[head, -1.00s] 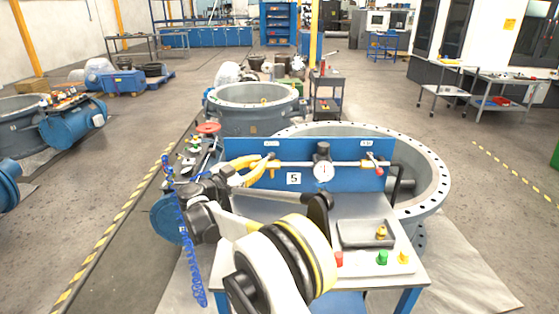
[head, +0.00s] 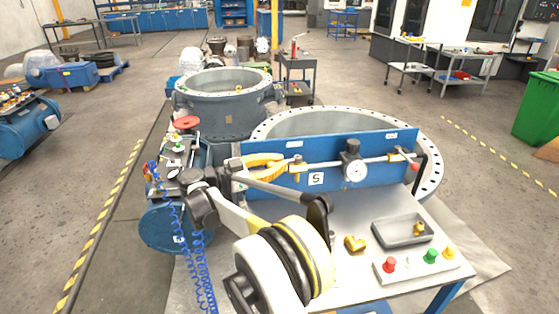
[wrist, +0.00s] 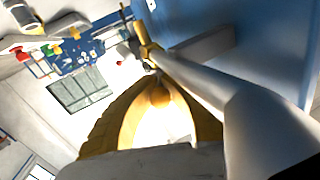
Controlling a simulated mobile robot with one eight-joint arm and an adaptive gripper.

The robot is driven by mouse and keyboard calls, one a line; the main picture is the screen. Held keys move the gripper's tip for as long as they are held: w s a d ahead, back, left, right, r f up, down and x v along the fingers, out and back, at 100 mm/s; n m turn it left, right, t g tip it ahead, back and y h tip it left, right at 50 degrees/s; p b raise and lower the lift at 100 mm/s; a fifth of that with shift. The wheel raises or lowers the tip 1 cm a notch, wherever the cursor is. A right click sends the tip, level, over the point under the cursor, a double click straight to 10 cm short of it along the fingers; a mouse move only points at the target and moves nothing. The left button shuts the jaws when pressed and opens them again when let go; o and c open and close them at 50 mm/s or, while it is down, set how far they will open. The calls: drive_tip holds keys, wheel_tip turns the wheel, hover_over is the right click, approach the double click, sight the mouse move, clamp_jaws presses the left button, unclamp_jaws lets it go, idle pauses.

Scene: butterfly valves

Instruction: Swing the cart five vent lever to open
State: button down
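The cart (head: 340,209) carries a blue back panel (head: 345,180) with a label reading 5. A pipe with a round dial gauge (head: 355,171) runs along the panel. At the pipe's right end is a small lever with a red tip (head: 414,166). A brass fitting (head: 297,168) is at its left end. Small labels sit above both ends, too small to read. My gripper (head: 285,163) has yellow fingers beside the left fitting, well left of the red-tipped lever. Its fingertips are close together; whether they hold anything is hidden. The wrist view shows the fingers (wrist: 158,85) near the brass fitting (wrist: 146,45).
Large flanged rings (head: 433,170) stand behind the cart.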

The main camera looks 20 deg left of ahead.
drive_tip(key=shift+r, duration=0.1)
idle(0.3)
drive_tip(key=c, duration=1.5)
unclamp_jaws()
drive_tip(key=shift+d, duration=0.1)
drive_tip(key=shift+c, duration=0.2)
drive_tip(key=v, duration=1.2)
